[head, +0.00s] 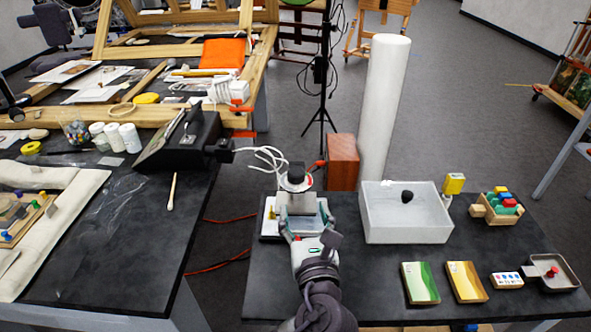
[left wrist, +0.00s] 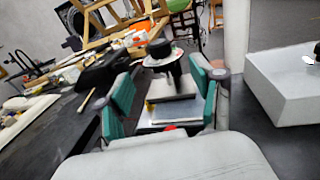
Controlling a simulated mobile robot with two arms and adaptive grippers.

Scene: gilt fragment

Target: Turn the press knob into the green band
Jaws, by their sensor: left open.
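The small press stands at the left end of the front table; its black knob (head: 297,168) sits on top of a white round dial (head: 295,184). In the left wrist view the knob (left wrist: 158,48) and the dial (left wrist: 164,60) show above a dark post and a pale flat bed (left wrist: 172,112). Coloured marks on the dial are too small to read, so the green band cannot be made out. My left gripper (head: 304,213) is open, its teal-padded fingers (left wrist: 163,95) spread apart, on the near side of the press. Nothing is between the pads. My right gripper is not in view.
A white open box (head: 408,235) and a reddish-brown block (head: 343,163) stand to the right of the press. A tall white roll (head: 384,105) rises behind. Pale cables (head: 265,155) loop behind the press. Cards (head: 420,283) lie front right.

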